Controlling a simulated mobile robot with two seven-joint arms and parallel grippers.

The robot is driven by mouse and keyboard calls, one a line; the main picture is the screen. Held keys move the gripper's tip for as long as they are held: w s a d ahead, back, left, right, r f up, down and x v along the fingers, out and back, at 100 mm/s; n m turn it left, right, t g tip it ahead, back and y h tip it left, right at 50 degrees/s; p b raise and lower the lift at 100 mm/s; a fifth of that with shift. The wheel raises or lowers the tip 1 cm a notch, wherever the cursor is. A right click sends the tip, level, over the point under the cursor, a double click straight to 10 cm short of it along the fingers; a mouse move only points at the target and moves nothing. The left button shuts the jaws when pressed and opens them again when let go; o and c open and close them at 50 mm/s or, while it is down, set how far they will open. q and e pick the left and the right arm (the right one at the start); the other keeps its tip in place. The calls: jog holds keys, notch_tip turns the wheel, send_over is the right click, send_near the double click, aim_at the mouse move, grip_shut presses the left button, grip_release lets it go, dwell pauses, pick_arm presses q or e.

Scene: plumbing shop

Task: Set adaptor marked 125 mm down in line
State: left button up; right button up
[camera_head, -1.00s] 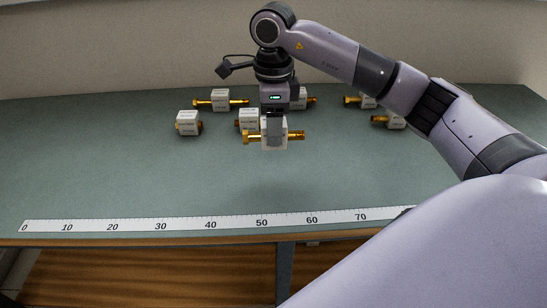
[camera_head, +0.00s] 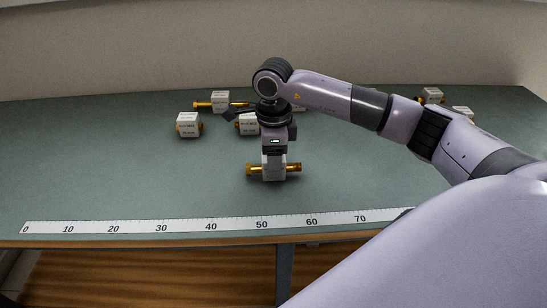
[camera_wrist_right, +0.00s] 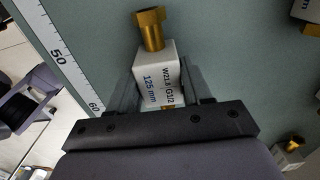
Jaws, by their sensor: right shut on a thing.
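The adaptor (camera_head: 274,174) is a white block with brass fittings sticking out left and right. In the right wrist view the adaptor (camera_wrist_right: 157,82) shows the print "W21.8 G1/2" and "125 mm", with a brass hex end at the top. My right gripper (camera_head: 274,155) comes down from above and is shut on its white block. The adaptor is near the table surface, behind the ruler; I cannot tell whether it touches the table. My left gripper is not in view.
The ruler strip (camera_head: 162,227) lies along the table's front edge. Behind stand several other white-block adaptors, among them one at left (camera_head: 188,125), one at back (camera_head: 220,100) and one at far right (camera_head: 432,96). The green table (camera_head: 110,180) is clear at left of the held adaptor.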

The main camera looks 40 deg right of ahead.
jog(key=o, duration=1.1)
jog(key=shift+f, duration=0.1)
jog(key=shift+o, duration=0.2)
jog(key=shift+r, duration=0.3)
notch_tip(320, 180, up, 12)
jog(key=shift+b, duration=0.35)
jog(key=shift+f, duration=0.15)
